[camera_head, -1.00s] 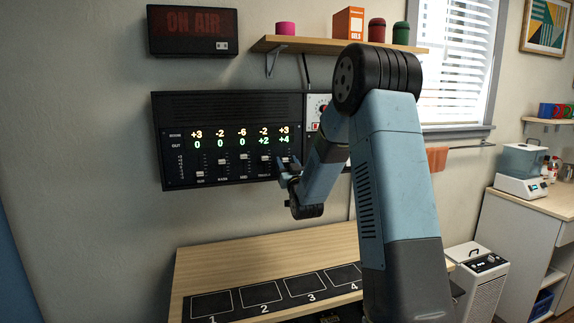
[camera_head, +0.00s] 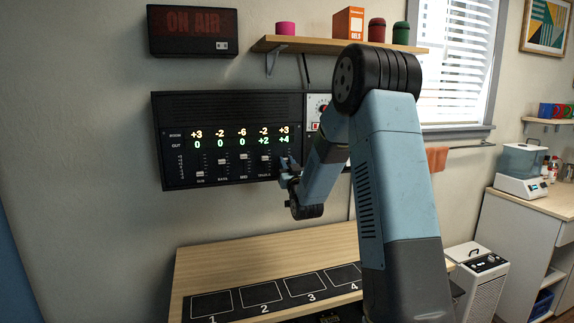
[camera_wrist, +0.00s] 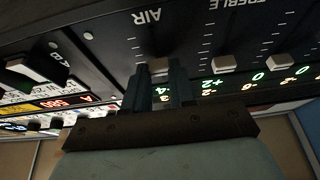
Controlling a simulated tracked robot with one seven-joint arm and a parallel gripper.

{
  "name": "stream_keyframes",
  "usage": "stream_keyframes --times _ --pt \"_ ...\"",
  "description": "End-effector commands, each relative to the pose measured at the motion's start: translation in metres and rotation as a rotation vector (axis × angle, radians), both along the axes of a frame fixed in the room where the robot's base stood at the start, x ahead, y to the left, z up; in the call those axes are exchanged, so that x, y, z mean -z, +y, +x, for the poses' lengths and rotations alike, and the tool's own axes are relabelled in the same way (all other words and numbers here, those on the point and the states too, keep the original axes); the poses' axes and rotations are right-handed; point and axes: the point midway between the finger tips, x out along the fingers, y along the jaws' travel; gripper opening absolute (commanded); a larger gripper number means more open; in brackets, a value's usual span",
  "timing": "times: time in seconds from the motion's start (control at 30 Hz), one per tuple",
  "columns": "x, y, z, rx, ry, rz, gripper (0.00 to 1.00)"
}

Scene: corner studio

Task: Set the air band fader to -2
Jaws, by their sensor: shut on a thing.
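The black equalizer panel (camera_head: 228,110) hangs on the wall with a row of faders. Its ROOM row reads +3, -2, -6, -2, +3 and its OUT row reads 0, 0, 0, +2, +4. The air band is the rightmost column and its OUT shows +4. My gripper (camera_head: 285,167) is at this column and covers most of its track.
A small white unit (camera_head: 316,106) with a dial adjoins the panel's right edge. A shelf (camera_head: 318,42) with a box and canisters is above. A wooden desk (camera_head: 232,251) with numbered pads is below. An ON AIR sign (camera_head: 193,30) hangs above left.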

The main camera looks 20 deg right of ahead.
Motion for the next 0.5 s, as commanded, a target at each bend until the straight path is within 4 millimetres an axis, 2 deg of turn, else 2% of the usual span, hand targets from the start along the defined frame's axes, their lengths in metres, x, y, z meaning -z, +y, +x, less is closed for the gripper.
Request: stream_keyframes --times 0.2,0.47,0.5 --pt "0.022 0.000 0.000 0.000 0.003 0.000 0.00" --pt "0.023 -0.001 0.000 0.001 0.000 -0.001 0.00" --pt "0.023 0.000 0.000 0.001 0.000 -0.001 0.27"
